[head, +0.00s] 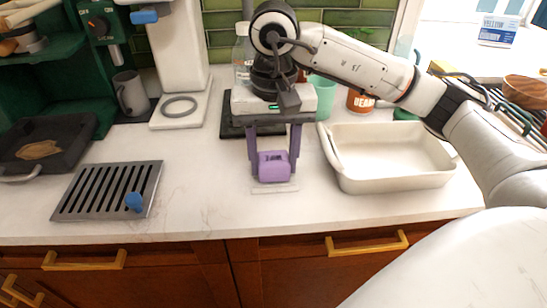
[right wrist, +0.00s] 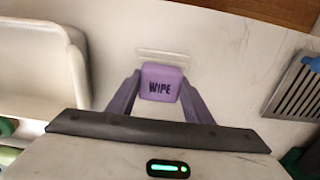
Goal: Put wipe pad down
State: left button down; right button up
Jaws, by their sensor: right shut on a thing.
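The purple wipe pad (head: 274,167) is between the fingers of my right gripper (head: 273,160), just above or at the white counter; I cannot tell whether it touches. The right wrist view shows the wipe pad (right wrist: 161,83) with "WIPE" on it, and both fingers of my right gripper (right wrist: 160,92) shut on its sides. A thin pale rectangular outline (head: 274,189) lies on the counter just in front of the pad. My left gripper is not in view.
A cream basin (head: 390,178) stands close on the right. A slotted grey drain tray (head: 108,190) with a blue knob (head: 134,202) lies on the left. A teal cup (head: 322,96) is behind. Counter between tray and pad is clear.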

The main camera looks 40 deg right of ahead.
aim_at(274, 158)
jog(key=shift+f, duration=0.25)
jog(key=o, duration=0.9)
jog(key=shift+r, duration=0.1)
jog(key=shift+o, duration=0.2)
jog(key=shift+r, duration=0.65)
notch_tip(274, 158, up, 11)
jog(key=p, duration=0.2)
jog(key=shift+p, duration=0.3)
